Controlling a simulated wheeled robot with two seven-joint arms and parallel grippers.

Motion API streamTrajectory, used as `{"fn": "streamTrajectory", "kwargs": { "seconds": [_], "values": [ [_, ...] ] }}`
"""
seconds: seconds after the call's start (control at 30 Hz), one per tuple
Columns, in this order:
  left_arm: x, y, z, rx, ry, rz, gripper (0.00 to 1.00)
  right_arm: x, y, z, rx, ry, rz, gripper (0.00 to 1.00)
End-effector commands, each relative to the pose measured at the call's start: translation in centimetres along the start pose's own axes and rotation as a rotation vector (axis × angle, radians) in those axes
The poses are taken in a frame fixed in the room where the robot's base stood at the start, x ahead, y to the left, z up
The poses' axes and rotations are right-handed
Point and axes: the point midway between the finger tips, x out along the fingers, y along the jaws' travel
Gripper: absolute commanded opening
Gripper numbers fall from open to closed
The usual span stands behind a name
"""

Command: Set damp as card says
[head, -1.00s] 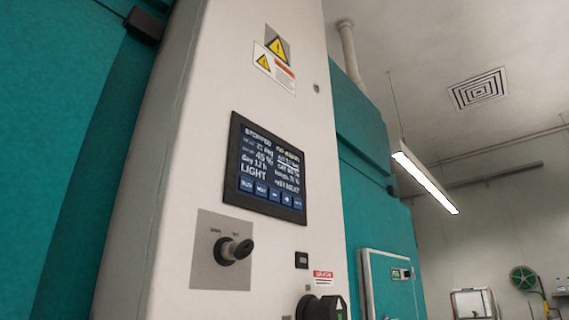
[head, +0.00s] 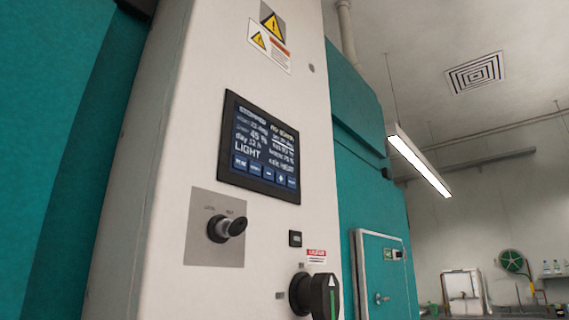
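A dark touch screen (head: 262,150) is set in the white column of the chamber. It reads STOPPED at the top left, with lines that look like 45 %, day 12 h and LIGHT; the smaller text is blurred. A row of blue buttons (head: 265,170) runs along its bottom edge. A black rotary handle (head: 318,295) is at the lower right of the column. No card can be made out. Neither of my grippers is in view.
Teal chamber walls stand on both sides of the white column (head: 180,130). A teal door (head: 383,275) with a small display is at the right. Further back are a green reel (head: 512,261) and bottles on a shelf.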

Motion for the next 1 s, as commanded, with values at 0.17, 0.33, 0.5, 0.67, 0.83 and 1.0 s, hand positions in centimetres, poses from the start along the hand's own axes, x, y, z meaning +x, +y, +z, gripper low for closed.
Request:
{"fn": "streamTrajectory", "kwargs": {
  "seconds": [0.17, 0.33, 0.5, 0.67, 0.83, 1.0],
  "values": [
    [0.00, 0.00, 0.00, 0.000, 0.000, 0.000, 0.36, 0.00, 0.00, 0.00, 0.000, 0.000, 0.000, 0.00],
    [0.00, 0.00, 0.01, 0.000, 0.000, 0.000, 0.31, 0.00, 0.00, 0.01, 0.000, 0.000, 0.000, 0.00],
    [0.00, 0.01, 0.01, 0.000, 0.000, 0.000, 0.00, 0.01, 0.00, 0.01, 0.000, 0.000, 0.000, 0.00],
    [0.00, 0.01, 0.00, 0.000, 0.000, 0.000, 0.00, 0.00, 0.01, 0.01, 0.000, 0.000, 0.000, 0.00],
    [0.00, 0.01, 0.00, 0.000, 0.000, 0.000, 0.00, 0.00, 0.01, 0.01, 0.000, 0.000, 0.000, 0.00],
    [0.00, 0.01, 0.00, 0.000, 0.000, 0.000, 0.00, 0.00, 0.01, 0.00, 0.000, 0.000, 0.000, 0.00]
  ]
}}
